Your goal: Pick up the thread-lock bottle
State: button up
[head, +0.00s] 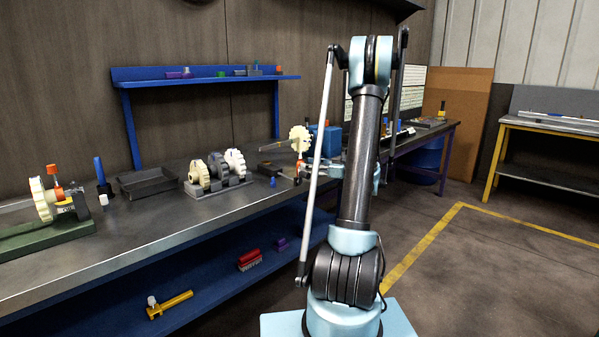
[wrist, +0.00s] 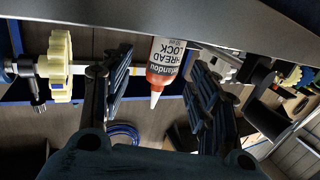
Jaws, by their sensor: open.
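The thread-lock bottle (wrist: 165,62) is red with a white label and a pale pointed tip. It appears upside down in the wrist view, between the two dark fingers of my gripper (wrist: 158,68). The fingers are open, with a visible gap on each side of the bottle. In the head view my gripper (head: 318,170) is low over the bench, partly hidden by my arm. A small red-and-white thing (head: 300,168) just left of it is likely the bottle, but it is too small to be sure.
A cream gear (head: 300,138) on a shaft is close to my gripper; a blue box (head: 325,138) stands behind. A gear stand (head: 222,184) and an empty dark tray (head: 147,184) are further left on the bench (head: 150,240). A blue shelf (head: 205,80) hangs above.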

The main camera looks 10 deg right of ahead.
jog(key=x, duration=0.4)
jog(key=shift+a+f, duration=0.2)
jog(key=shift+a, duration=0.1)
jog(key=c, duration=1.2)
jog(key=shift+r, duration=0.1)
